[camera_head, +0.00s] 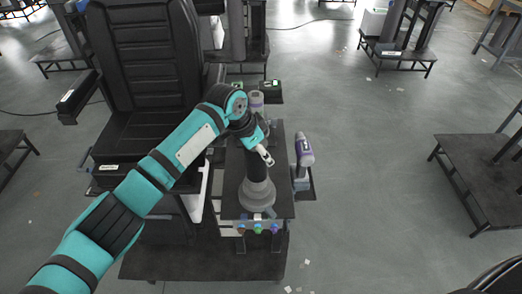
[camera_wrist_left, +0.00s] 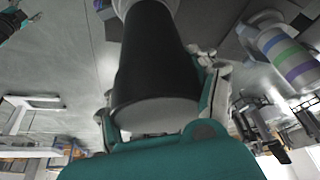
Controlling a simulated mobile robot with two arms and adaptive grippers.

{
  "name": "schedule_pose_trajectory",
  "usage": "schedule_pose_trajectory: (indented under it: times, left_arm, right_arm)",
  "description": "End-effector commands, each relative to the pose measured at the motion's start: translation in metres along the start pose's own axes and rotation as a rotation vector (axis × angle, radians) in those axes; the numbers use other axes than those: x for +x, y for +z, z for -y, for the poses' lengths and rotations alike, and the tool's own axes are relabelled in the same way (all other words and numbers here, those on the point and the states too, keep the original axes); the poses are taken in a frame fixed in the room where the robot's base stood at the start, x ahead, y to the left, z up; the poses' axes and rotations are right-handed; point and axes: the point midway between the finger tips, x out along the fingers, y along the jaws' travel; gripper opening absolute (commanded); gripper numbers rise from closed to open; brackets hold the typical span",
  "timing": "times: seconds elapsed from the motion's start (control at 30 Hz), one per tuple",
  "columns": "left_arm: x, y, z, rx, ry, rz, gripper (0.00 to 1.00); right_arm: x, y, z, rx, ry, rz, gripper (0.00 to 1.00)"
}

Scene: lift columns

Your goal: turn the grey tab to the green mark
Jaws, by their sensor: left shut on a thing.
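A black upright cylinder (camera_head: 257,166) stands on a round grey base (camera_head: 257,195) on a small dark platform. A small grey tab (camera_head: 258,216) seems to show at the front of the base. Coloured marks sit along the platform's front edge; the middle one looks like the green mark (camera_head: 258,229). My left gripper (camera_head: 260,150) is at the upper part of the cylinder, shut on it. In the left wrist view the black cylinder (camera_wrist_left: 155,60) sits between the fingers (camera_wrist_left: 160,108). The cylinder's top is partly hidden by the gripper. My right gripper is not in view.
A grey and purple canister (camera_head: 257,102) is behind. A black padded seat (camera_head: 145,60) stands left, under my left arm. Open floor (camera_head: 370,170) lies to the right, before a dark low platform (camera_head: 485,165).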

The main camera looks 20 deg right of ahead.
Motion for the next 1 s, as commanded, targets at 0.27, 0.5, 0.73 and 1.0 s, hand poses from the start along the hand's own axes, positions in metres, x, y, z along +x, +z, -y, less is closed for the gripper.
schedule_pose_trajectory:
  times: [0.27, 0.5, 0.73, 1.0]
  left_arm:
    - [0.000, 0.000, -0.001, -0.001, 0.003, 0.001, 0.69]
    - [0.000, 0.000, 0.000, 0.000, 0.002, 0.000, 0.83]
    - [-0.005, 0.000, 0.000, 0.001, 0.001, -0.002, 0.83]
    - [-0.054, 0.000, 0.001, 0.002, -0.003, -0.004, 0.83]
  right_arm:
    - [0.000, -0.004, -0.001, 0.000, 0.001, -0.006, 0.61]
    - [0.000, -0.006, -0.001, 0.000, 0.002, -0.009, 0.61]
    - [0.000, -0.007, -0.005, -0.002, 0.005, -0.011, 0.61]
    - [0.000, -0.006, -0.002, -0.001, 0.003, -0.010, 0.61]
